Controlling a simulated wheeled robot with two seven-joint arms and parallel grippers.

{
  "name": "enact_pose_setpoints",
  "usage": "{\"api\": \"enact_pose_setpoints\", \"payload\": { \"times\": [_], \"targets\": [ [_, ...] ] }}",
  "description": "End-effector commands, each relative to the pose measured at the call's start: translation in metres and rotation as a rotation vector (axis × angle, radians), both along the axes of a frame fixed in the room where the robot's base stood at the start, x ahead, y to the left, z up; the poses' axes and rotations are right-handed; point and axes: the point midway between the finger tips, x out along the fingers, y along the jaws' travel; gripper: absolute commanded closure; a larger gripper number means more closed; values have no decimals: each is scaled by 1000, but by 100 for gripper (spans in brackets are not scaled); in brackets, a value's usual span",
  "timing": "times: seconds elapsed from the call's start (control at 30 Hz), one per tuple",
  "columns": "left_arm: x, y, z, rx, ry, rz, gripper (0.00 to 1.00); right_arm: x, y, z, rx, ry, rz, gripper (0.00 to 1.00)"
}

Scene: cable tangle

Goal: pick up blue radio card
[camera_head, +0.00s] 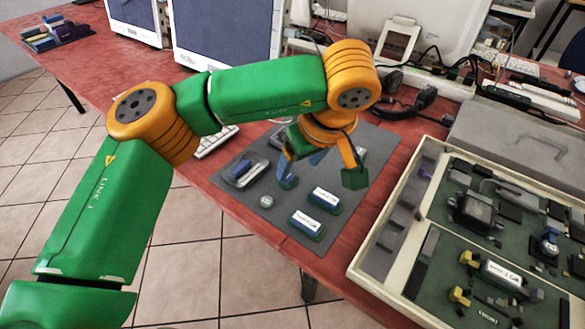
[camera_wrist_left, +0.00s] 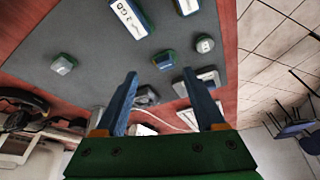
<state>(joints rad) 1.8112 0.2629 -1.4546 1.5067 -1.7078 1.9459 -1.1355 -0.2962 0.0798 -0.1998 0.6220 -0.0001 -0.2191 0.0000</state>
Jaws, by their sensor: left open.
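A small blue-topped card on a green base (camera_wrist_left: 164,59) lies on the grey mat (camera_wrist_left: 95,35), ahead of my left fingertips in the left wrist view. It looks like the blue radio card, but I can read no label on it. In the head view its spot (camera_head: 290,184) is partly covered by a blue finger. My left gripper (camera_head: 301,168) hangs over the mat's back part. It is open and empty, with its two blue fingers well apart in the wrist view (camera_wrist_left: 160,88). My right gripper is not in view.
White-labelled cards (camera_head: 326,197) (camera_head: 306,222), a small round piece (camera_head: 267,202) and a grey tray with a blue part (camera_head: 232,178) lie nearby. An open case (camera_head: 358,258) of parts stands further right. Monitors and headphones (camera_head: 412,100) are behind.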

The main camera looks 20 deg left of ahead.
Motion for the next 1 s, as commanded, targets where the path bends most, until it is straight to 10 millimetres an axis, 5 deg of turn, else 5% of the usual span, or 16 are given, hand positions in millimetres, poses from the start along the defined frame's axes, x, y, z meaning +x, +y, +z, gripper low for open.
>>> {"api": "enact_pose_setpoints", "payload": {
  "times": [0.23,0.5,0.77,1.0],
  "targets": [
    [13,21,-40,1,2,2,29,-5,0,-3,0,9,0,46],
    [15,22,-46,-1,-1,0,29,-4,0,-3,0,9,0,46],
    [15,22,-46,0,0,0,99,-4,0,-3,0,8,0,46],
    [15,22,-46,-1,-1,0,100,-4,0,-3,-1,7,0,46]
  ]
}}
